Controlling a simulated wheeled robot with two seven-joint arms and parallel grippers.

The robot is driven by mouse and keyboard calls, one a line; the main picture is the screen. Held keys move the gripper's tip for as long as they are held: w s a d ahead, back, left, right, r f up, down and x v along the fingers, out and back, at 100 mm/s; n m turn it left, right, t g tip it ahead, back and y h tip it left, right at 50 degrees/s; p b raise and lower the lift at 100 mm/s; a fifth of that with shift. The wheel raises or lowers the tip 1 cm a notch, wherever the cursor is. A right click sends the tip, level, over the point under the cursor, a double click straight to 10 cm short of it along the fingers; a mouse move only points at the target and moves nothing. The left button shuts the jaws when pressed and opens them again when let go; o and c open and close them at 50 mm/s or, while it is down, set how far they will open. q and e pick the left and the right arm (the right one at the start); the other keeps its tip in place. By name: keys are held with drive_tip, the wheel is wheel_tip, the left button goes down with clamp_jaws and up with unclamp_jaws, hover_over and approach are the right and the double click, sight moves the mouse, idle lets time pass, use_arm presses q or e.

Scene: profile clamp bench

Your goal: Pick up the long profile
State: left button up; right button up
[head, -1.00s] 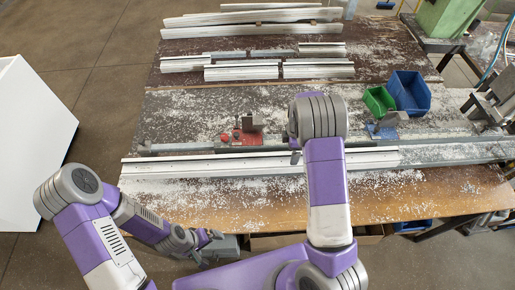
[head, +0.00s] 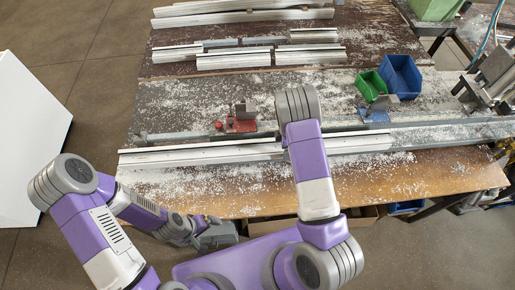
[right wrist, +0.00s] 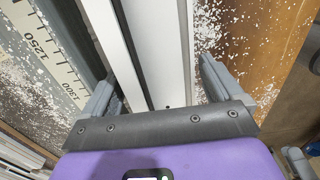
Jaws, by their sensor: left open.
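The long profile (head: 200,156) is a long pale rail lying along the front of the bench, left to right. In the head view my right arm crosses over it and hides part of it; the right fingertips are hidden there. In the right wrist view the profile (right wrist: 162,50) runs between the two fingers of my right gripper (right wrist: 158,88), which is open, with a narrow gap at the right finger. My left gripper (head: 215,234) is open and empty, low in front of the bench's front edge, away from the profile.
A red clamp (head: 240,124) and a blue clamp block (head: 374,115) stand behind the profile. A green bin (head: 370,86) and a blue bin (head: 401,77) are at the back right. Shorter profiles (head: 233,60) lie farther back. A scale (right wrist: 45,50) runs beside the profile.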

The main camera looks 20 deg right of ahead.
clamp_jaws()
drive_tip(key=shift+w+r, duration=0.1)
idle(0.3)
